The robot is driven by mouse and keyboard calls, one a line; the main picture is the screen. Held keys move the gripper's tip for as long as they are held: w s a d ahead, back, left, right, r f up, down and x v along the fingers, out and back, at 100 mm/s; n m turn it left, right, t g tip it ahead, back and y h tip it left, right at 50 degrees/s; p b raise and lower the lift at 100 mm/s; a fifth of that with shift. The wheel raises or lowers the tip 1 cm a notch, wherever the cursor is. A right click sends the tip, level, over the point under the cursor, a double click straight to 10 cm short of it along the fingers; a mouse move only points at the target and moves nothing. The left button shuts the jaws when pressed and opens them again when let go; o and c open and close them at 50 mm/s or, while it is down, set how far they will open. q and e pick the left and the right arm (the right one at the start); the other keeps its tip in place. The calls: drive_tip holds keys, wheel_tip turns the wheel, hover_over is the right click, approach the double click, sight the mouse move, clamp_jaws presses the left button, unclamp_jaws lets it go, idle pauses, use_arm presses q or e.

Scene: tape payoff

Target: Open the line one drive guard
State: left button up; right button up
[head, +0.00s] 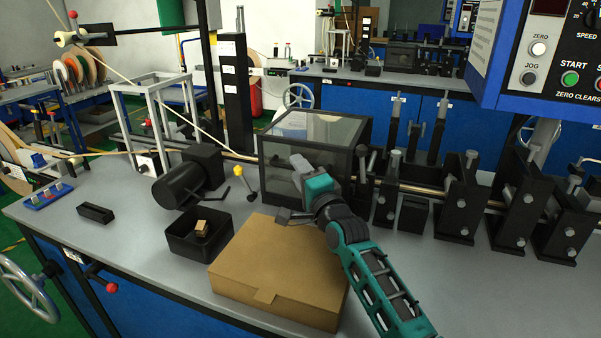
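The drive guard (335,131) is a clear box with a black frame on the grey bench, in the middle of the head view. It looks closed, with its lid down. My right gripper (291,189) is in front of the guard's front face, its fingers spread apart with nothing seen between them. The gripper and wrist cover part of the guard's lower front, and I cannot tell whether they touch it. My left gripper is not in view. Which line number this guard carries is not readable.
A cardboard box (265,265) lies under my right forearm, in front of the guard. A black bin (184,240) and a dark motor (180,187) stand to its left. Black roller stands (455,200) line the right. A blue control panel (540,60) overhangs the upper right.

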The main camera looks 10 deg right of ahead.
drive_tip(key=shift+c, duration=0.4)
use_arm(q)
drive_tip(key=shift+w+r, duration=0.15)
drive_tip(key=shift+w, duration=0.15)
use_arm(e)
clamp_jaws()
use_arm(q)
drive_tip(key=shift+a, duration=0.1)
